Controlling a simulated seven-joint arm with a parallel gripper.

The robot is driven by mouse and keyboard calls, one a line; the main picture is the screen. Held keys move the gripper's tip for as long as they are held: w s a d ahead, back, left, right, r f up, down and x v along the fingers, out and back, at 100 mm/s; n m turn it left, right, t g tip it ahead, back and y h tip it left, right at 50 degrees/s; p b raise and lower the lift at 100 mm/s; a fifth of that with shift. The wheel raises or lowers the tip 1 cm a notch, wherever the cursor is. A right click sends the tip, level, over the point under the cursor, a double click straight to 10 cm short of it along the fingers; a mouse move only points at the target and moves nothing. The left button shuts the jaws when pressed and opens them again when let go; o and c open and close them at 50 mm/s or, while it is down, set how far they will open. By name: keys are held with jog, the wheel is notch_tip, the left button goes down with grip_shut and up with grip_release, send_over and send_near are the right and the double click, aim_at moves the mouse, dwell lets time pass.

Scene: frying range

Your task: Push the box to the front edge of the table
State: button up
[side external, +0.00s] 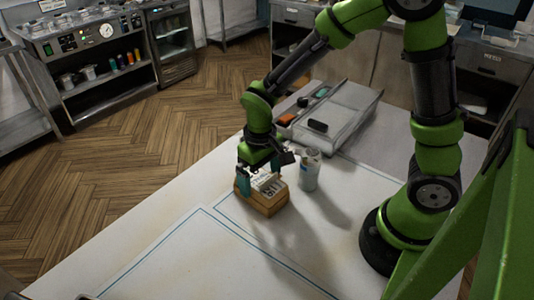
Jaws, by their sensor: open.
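The box (262,204) is a small light-brown wooden box on the white table (185,205). Pale items, too small to make out, show in its top. My gripper (259,182) points down right at the box, with one teal finger at its left side and the other behind its top. The fingers are apart. I cannot tell whether they touch the box.
Blue-lined pale mats (205,260) lie on the table. The table left of the box is clear.

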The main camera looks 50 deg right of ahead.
jog(key=c, duration=1.1)
jog(key=shift+w+d, duration=0.2)
jog(key=shift+w, duration=6.25)
jog(key=o, duration=1.1)
notch_tip(320, 180, up, 17)
jog(key=shift+w, duration=0.1)
